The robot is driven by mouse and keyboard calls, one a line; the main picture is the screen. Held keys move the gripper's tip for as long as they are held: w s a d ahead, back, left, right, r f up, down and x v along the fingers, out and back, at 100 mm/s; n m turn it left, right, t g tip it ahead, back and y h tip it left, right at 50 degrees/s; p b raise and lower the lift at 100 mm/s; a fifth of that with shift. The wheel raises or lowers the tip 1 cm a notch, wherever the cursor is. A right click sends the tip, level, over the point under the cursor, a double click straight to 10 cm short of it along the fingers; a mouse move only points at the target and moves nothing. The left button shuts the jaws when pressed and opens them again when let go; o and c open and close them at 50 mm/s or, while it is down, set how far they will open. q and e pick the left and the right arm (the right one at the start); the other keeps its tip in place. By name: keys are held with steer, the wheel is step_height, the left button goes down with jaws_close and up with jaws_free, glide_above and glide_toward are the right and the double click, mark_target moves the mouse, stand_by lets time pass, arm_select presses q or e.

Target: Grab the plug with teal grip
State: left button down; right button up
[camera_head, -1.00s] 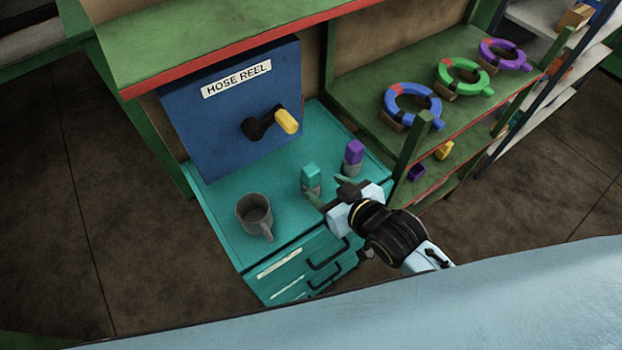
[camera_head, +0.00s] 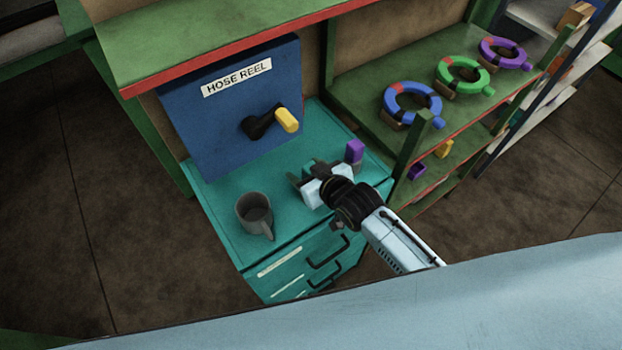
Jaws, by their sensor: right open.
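My right gripper (camera_head: 304,174) is open over the teal cabinet top, where the plug with the teal grip stood. That plug is now hidden behind the gripper, so I cannot tell whether it sits between the fingers. A plug with a purple grip (camera_head: 355,151) stands just to the right of the gripper, its lower part partly covered. My left gripper is not in view.
A grey mug (camera_head: 254,214) stands on the cabinet top (camera_head: 222,203) to the left. A blue hose reel panel (camera_head: 205,125) with a yellow-handled crank (camera_head: 287,120) rises behind. A green shelf at right holds blue (camera_head: 388,98), green (camera_head: 440,72) and purple (camera_head: 484,48) rings.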

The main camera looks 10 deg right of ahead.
steer(key=c, duration=1.1)
steer(key=shift+c, duration=0.7)
steer(key=shift+r, duration=0.1)
